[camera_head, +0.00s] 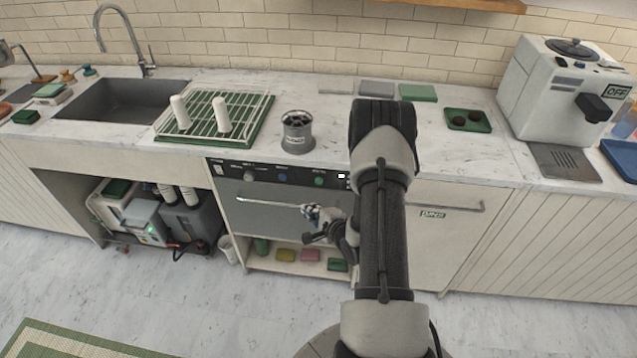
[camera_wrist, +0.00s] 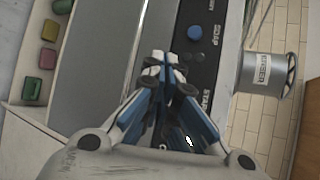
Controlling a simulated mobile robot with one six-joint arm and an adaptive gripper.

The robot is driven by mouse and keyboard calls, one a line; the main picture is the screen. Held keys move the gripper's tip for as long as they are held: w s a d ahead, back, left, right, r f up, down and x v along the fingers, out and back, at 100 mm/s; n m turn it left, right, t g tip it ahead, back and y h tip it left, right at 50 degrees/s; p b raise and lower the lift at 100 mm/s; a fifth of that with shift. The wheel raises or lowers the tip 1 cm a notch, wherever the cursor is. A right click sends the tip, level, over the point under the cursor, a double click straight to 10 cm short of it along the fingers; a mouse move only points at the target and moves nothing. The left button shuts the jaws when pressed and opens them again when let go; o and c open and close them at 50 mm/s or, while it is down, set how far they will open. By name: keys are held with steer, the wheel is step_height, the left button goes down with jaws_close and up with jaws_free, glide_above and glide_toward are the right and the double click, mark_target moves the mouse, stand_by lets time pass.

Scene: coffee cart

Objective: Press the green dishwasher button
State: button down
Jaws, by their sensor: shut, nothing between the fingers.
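The dishwasher (camera_head: 262,215) is built in under the counter, with a dark control panel along its top edge. The green button (camera_head: 319,181) is on the right part of this panel, beside a blue button (camera_head: 282,177) and a knob (camera_head: 248,176). My gripper (camera_head: 308,210) is shut and empty, below the green button in the picture, overlapping the door handle. In the wrist view my gripper (camera_wrist: 158,68) covers part of the panel near the START label. The blue button (camera_wrist: 194,32) shows there beside the SOAP label, but the green button is hidden.
A grey metal container (camera_head: 297,132) stands on the counter above the panel. The dishwasher's bar handle (camera_head: 262,202) sticks out from the door. A shelf below holds several coloured blocks (camera_head: 284,255). A dish rack (camera_head: 225,115) stands left on the counter.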

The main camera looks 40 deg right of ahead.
steer(key=w+d+b, duration=0.1)
steer(key=w+d, duration=0.4)
steer(key=d, duration=0.1)
steer(key=shift+w, duration=0.1)
stand_by(1.5)
steer(key=shift+w+d, duration=0.25)
steer(key=shift+d, duration=0.1)
steer(key=shift+w+d+b, duration=0.3)
steer(key=shift+d, duration=0.05)
stand_by(0.9)
steer(key=shift+a, duration=0.1)
steer(key=shift+s+a, duration=0.55)
steer(key=shift+s+a, duration=0.1)
steer(key=s+a+p, duration=0.1)
steer(key=s+a, duration=0.2)
steer(key=shift+a, duration=0.3)
